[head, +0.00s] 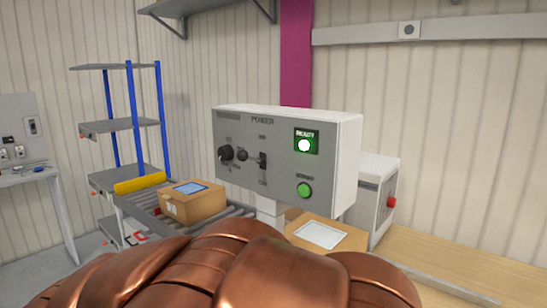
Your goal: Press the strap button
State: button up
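A grey-white control box (287,155) stands in the middle of the head view, its front face turned towards me. A round green button (304,190) sits low on the right of that face; the small label above it looks like "STRAP". Above it is a lit indicator (304,144) with a bright white-green centre on a dark green plate; its label looks like "READY". A black knob (226,153) and a black lever switch (263,160) sit further left under the word "POWER". My gripper is not in view, and nothing is seen touching the button.
A cardboard box (193,203) sits on a roller conveyor (240,211) at left. Another box (326,235) lies below the control box. A grey cabinet (376,190) with a red button stands behind. Rounded copper-coloured surfaces block the bottom centre; I cannot tell whether they are mine.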

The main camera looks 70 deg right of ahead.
aim_at(303, 190)
jog(key=z, duration=1.85)
jog(key=k, duration=0.35)
jog(key=z, duration=0.4)
jog(key=i, duration=0.45)
